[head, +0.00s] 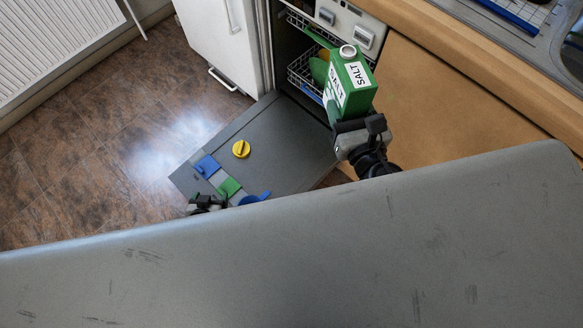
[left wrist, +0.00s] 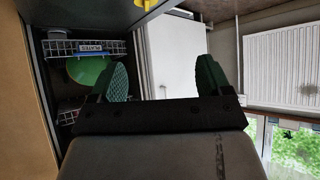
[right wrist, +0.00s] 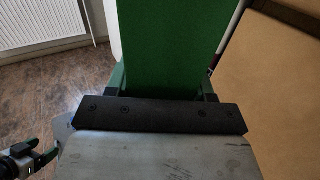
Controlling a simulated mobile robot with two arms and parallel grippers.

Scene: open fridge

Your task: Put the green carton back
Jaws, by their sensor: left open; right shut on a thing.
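The green carton (head: 350,84), labelled SALT with a white cap on top, is held in front of the open dishwasher. My right gripper (head: 362,130) is shut on its lower part. In the right wrist view the green carton (right wrist: 172,45) fills the space between the fingers. My left gripper (head: 207,203) is low over the near part of the open door, partly hidden by a grey surface in front. In the left wrist view the left gripper (left wrist: 160,80) has its green-padded fingers apart with nothing between them.
The dishwasher door (head: 290,150) lies open with a yellow cap (head: 241,149), a blue flap (head: 206,166) and a green flap (head: 229,187) on it. A rack (head: 302,70) is inside. A white cabinet (head: 222,45) stands left, a wooden counter (head: 430,30) right. The floor at left is clear.

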